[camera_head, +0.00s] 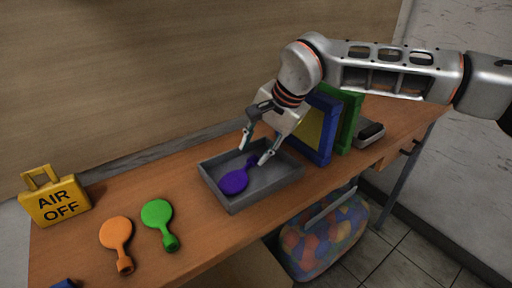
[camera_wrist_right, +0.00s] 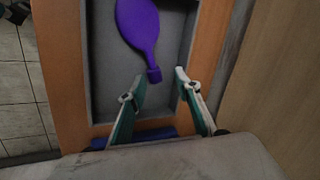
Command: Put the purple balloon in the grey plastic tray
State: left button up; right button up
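The purple balloon (camera_head: 234,181) lies in the grey plastic tray (camera_head: 240,202) on the wooden table. In the right wrist view the balloon (camera_wrist_right: 139,22) lies on the floor of the tray (camera_wrist_right: 67,62), its neck end pointing toward my gripper. My right gripper (camera_head: 254,154) is over the tray with its fingers spread. In the right wrist view the gripper (camera_wrist_right: 160,76) is open, with nothing held, and the balloon's neck end is just ahead of the gap between the fingertips. My left gripper is not in view.
An orange balloon (camera_head: 115,232) and a green balloon (camera_head: 157,215) lie left of the tray. A yellow "AIR OFF" block (camera_head: 55,202) stands at the far left. Blue and green frames (camera_head: 326,127) stand right of the tray. A bag of coloured balloons (camera_head: 325,238) is below the table edge.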

jog(key=shift+r, duration=0.3)
jog(key=p+v, duration=0.1)
jog(key=v, duration=1.1)
jog(key=shift+r+p, duration=0.3)
jog(key=shift+p, duration=0.05)
jog(key=shift+s, duration=0.1)
